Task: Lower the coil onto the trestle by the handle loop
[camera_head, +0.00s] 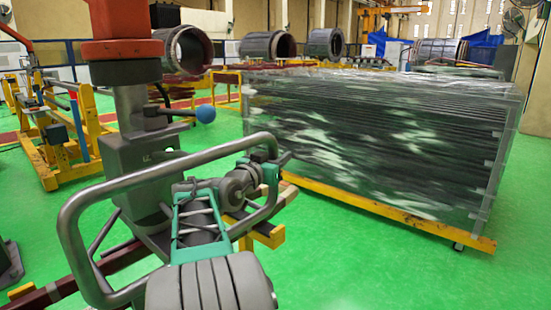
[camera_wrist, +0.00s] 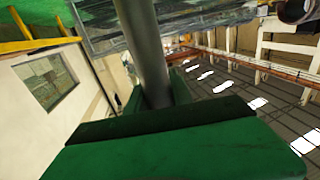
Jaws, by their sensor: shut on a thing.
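My gripper (camera_head: 271,172) has green jaws and is shut on the right end of the grey tubular handle loop (camera_head: 72,238). In the wrist view the green jaws (camera_wrist: 155,102) close around the grey tube (camera_wrist: 146,45).
A large wrapped stack of dark bars (camera_head: 380,140) stands on a yellow wheeled pallet (camera_head: 395,213) at right. A yellow frame (camera_head: 50,165) stands at left. Large cylinders (camera_head: 268,46) line the back. Green floor is clear at the lower right.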

